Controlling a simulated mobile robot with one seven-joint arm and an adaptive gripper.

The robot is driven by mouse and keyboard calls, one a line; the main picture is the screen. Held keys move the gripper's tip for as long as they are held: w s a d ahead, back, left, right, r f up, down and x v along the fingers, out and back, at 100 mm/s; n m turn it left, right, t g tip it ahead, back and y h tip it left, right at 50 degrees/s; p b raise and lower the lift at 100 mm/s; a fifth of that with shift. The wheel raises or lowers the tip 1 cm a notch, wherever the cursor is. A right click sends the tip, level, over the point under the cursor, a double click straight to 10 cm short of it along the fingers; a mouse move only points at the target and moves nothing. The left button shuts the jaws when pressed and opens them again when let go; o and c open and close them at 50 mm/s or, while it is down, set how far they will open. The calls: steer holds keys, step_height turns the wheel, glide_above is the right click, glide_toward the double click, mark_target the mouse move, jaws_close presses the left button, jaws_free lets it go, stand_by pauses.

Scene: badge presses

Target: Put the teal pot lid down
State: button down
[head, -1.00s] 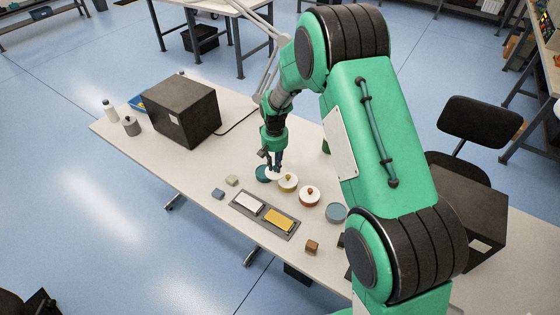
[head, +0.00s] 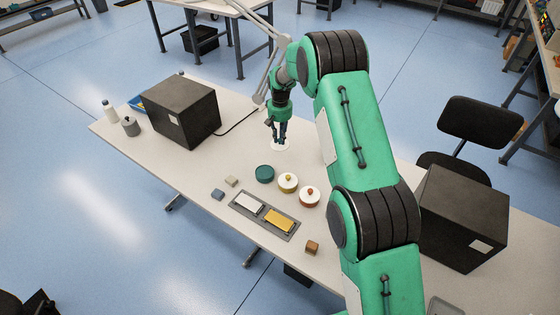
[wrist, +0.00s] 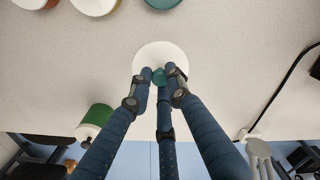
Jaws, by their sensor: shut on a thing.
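The teal pot lid (wrist: 152,55) is a white disc with a teal knob (wrist: 159,76). My gripper (wrist: 160,72) is shut on the knob. In the head view, my gripper (head: 279,140) points down with the lid (head: 280,146) beneath it, behind the pots. The lid looks level and close to the tabletop; I cannot tell if it touches. The teal pot (head: 265,173) stands uncovered in front of the lid, and its edge shows in the wrist view (wrist: 163,3).
Lidded pots with yellow (head: 288,183) and red (head: 309,196) knobs stand beside the teal pot. A black box (head: 181,110) stands left. A green cylinder (wrist: 98,117) and lamp arm (head: 268,70) are near. Bare table surrounds the lid.

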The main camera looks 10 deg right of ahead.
steer(key=shift+w, duration=0.1)
stand_by(0.3)
steer(key=shift+f+b, duration=0.55)
steer(key=shift+f, duration=2.6)
steer(key=shift+f+b, duration=0.4)
steer(key=shift+f, duration=1.45)
steer(key=shift+f, duration=0.1)
steer(key=c, duration=1.7)
jaws_free()
steer(key=shift+o, duration=0.3)
step_height(320, 180, up, 12)
steer(key=shift+r+p, duration=0.1)
steer(key=shift+p, duration=1.05)
